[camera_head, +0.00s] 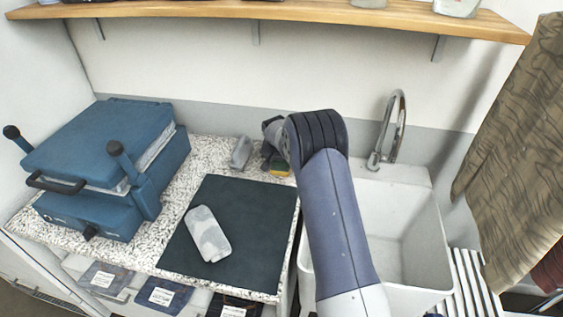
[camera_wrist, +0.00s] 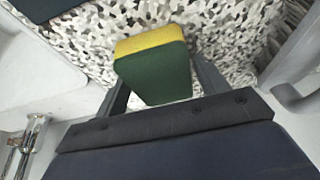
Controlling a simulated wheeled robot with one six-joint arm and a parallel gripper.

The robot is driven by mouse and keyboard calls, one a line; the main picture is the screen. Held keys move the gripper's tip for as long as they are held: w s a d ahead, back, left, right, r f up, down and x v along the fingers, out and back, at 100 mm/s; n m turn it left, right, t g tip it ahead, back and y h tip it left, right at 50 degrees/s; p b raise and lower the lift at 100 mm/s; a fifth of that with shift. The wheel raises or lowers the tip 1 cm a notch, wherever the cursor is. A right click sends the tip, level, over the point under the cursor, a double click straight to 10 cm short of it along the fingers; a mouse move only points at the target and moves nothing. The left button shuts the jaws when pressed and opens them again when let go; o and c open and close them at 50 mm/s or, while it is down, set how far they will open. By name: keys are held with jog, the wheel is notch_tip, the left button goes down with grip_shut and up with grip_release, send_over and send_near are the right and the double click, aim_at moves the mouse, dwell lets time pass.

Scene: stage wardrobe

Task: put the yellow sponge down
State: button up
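The yellow sponge has a green side. In the wrist view the sponge (camera_wrist: 150,68) sits between the two fingers of my gripper (camera_wrist: 160,72), with a finger against each side. In the head view the sponge (camera_head: 280,170) shows low at the back right of the speckled counter (camera_head: 215,150), and my gripper (camera_head: 272,150) is partly hidden behind my arm. The speckled surface lies right behind the sponge in the wrist view. I cannot tell whether the sponge touches it.
A grey object (camera_head: 241,152) stands just left of the sponge. A dark mat (camera_head: 250,220) bears a pale patterned item (camera_head: 208,234). A blue case (camera_head: 100,150) fills the left. The white sink (camera_head: 400,225) and its tap (camera_head: 394,125) are at right. A wooden shelf (camera_head: 270,12) hangs above.

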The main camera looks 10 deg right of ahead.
aim_at(282, 162)
jog(key=shift+o, duration=1)
jog(key=shift+r, duration=0.15)
jog(key=b+v, duration=0.2)
jog(key=v, duration=1)
jog(key=p+x, duration=0.2)
jog(key=x, duration=1)
jog(key=shift+f, duration=0.3)
notch_tip(282, 162, up, 2)
jog(key=shift+w+r, duration=0.1)
jog(key=shift+r+b, duration=0.3)
jog(key=shift+r, duration=0.35)
